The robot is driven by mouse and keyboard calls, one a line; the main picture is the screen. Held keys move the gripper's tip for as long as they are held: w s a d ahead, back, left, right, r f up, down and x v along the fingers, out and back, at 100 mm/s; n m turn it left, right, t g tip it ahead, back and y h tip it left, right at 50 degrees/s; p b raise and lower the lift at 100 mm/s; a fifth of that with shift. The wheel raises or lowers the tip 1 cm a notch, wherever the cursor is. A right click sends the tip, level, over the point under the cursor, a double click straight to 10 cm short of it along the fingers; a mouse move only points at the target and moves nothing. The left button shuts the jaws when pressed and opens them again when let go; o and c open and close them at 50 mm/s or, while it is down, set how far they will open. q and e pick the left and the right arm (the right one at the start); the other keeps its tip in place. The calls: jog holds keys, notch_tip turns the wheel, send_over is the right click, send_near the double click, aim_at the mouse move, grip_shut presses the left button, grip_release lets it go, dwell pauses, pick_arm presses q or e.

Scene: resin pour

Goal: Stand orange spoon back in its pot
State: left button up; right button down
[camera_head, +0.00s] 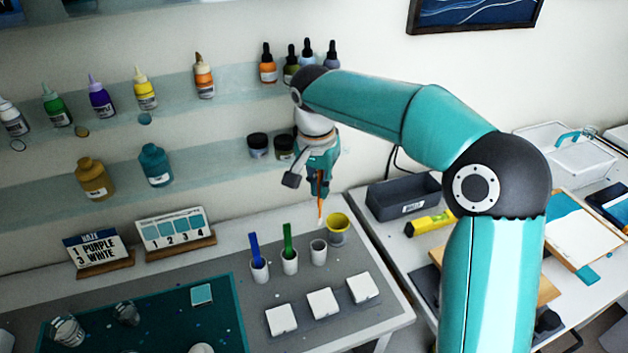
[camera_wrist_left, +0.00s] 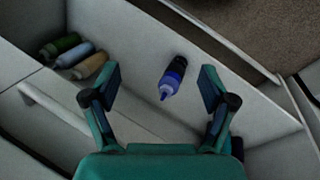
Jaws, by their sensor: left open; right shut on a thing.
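My right gripper (camera_head: 319,187) is shut on the orange spoon (camera_head: 320,205), which hangs nearly upright in the air with a pale lower end. The spoon is above and behind a small white pot (camera_head: 319,254) that has no spoon in it, and close to the left of a yellow cup (camera_head: 338,236). The spoon touches neither in this view. My left gripper (camera_wrist_left: 160,80) is open and empty in the left wrist view, and is not seen in the head view.
White pots with a blue spoon (camera_head: 254,246) and a green spoon (camera_head: 288,238) stand left of the empty one. White blocks (camera_head: 322,303) lie in front. Bottle shelves (camera_head: 180,90) are behind. A blue bottle (camera_wrist_left: 173,77) lies in a pale drawer or bin in the left wrist view.

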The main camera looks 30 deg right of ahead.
aim_at(319, 206)
jog(key=shift+a+f+b, duration=0.1)
jog(key=shift+f+b, duration=2.35)
jog(key=shift+f, duration=0.45)
jog(key=shift+f+b, duration=2.05)
jog(key=shift+f, duration=0.65)
jog(key=c, duration=1.2)
grip_release()
jog(key=shift+r, duration=0.1)
notch_tip(319, 206, up, 12)
jog(key=a, duration=0.1)
jog(key=shift+s+a, duration=0.15)
jog(key=shift+s, duration=0.25)
jog(key=shift+f, duration=0.2)
